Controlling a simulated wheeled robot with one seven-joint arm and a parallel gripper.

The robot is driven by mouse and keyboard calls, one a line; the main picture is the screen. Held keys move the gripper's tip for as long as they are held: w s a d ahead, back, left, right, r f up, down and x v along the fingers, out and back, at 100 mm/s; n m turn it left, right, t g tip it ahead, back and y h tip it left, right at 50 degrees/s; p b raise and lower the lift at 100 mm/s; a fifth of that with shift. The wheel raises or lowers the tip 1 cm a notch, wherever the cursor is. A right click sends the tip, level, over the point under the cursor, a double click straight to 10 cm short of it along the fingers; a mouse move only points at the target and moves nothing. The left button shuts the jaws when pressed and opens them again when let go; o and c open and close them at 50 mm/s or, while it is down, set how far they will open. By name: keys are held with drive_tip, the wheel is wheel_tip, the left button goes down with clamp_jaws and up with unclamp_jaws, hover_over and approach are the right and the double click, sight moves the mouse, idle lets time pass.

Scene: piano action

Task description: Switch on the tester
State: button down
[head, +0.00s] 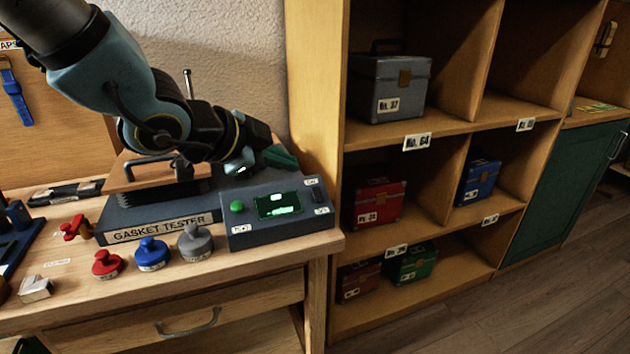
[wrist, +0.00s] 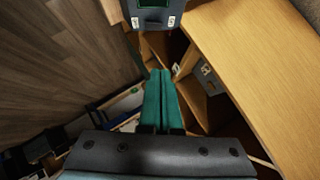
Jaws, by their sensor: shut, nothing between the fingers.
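The gasket tester (head: 160,231) stands on the bench, with a wooden plate and handle on top. Its grey control box (head: 275,235) is at the right end. The box has a green-lit screen (head: 279,206), a round green button (head: 237,206) on the left and a small dark switch (head: 316,192) on the right between two labels. My gripper (head: 282,158) is shut and empty, above and behind the box, apart from it. In the wrist view my gripper (wrist: 162,100) shows its green fingers together, and part of the control box (wrist: 153,18) shows at the top edge.
Red (head: 107,264), blue (head: 152,253) and grey (head: 195,243) knobbed weights stand in front of the tester. A wooden shelf unit (head: 340,130) with several coloured cases stands close on the right. Space above the control box is clear.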

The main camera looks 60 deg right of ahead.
drive_tip(key=b, duration=0.2)
hover_over(317, 194)
drive_tip(key=s+a, duration=0.2)
drive_tip(key=a, duration=0.1)
drive_tip(key=f, duration=0.5)
drive_tip(key=shift+w+f, duration=0.25)
drive_tip(key=f, duration=0.1)
drive_tip(key=w+d+f, duration=0.1)
drive_tip(key=shift+w+d+f+p, duration=0.2)
drive_tip(key=shift+f+p, duration=0.1)
drive_tip(key=shift+p, duration=0.05)
drive_tip(key=shift+w+d+f, duration=0.25)
drive_tip(key=shift+w+f, duration=0.05)
drive_tip(key=shift+f, duration=0.2)
drive_tip(key=shift+r+p, duration=0.1)
drive_tip(key=shift+p, duration=0.4)
drive_tip(key=shift+w+d+p, duration=0.1)
drive_tip(key=shift+w+p, duration=0.05)
drive_tip(key=shift+p, duration=0.45)
drive_tip(key=shift+f+y, duration=0.25)
drive_tip(key=shift+y, duration=0.05)
drive_tip(key=shift+s+a+f+b, duration=0.2)
drive_tip(key=shift+s+a+b, duration=0.25)
drive_tip(key=shift+s+b, duration=0.3)
drive_tip(key=shift+w+r, duration=0.1)
drive_tip(key=shift+r, duration=0.05)
